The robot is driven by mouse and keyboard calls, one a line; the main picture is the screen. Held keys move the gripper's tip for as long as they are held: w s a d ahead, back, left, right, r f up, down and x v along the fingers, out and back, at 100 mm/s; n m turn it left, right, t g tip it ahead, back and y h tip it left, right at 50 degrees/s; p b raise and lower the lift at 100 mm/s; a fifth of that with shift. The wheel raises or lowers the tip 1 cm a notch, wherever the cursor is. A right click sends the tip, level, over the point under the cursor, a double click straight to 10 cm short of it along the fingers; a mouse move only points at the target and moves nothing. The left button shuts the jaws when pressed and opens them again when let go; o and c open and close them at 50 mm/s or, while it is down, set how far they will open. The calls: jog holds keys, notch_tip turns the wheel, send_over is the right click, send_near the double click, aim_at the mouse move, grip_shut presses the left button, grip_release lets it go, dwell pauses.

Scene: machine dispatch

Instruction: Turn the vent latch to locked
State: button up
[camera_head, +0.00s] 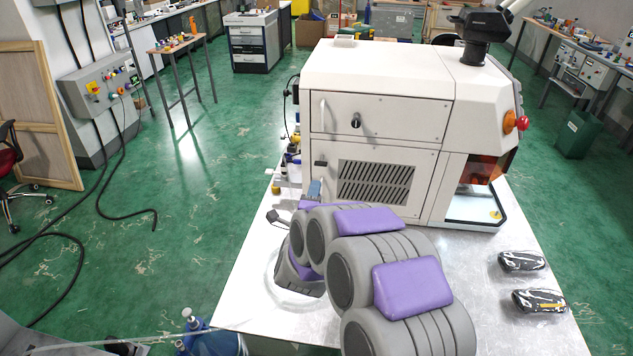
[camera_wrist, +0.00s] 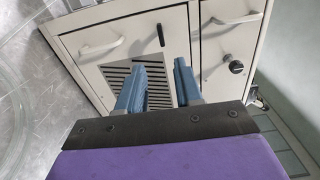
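The vent latch is a small dark bar (camera_head: 320,163) on the lower front door of the white machine (camera_head: 375,72), at the upper left of the slotted vent grille (camera_head: 376,182). It lies level in the head view. In the wrist view, which is turned sideways, the latch (camera_wrist: 160,35) shows as an upright dark bar above the grille (camera_wrist: 152,82). My gripper (camera_wrist: 159,62) is open, its two blue fingers apart and empty. The latch appears beyond the gap between the fingertips, with no clear contact. In the head view a blue fingertip (camera_head: 314,189) shows just below the latch.
The upper door has a black knob (camera_head: 356,121) and a white handle (camera_head: 322,113). Another white handle (camera_wrist: 101,48) is on the vent door. A red button (camera_head: 523,122) sits on the machine's right side. Two dark patterned objects (camera_head: 522,261) (camera_head: 539,301) lie on the metal table (camera_head: 245,305).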

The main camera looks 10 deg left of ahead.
jog(key=shift+s+f, duration=0.1)
jog(key=shift+s, duration=1.55)
jog(key=s+d+r+n+g, duration=0.1)
jog(key=s+d+n+g, duration=0.5)
jog(key=s, duration=0.9)
jog(key=s+d+r+n+g, duration=0.2)
jog(key=s+d+n+g, duration=0.4)
jog(key=s, duration=0.9)
jog(key=s+d+r+n+g, duration=0.1)
jog(key=s+d+n+g, duration=0.5)
jog(key=s+d, duration=0.5)
jog(key=s+g, duration=0.1)
jog(key=s, duration=0.3)
jog(key=shift+s+r+n+g+y, duration=0.3)
jog(key=shift+g, duration=0.1)
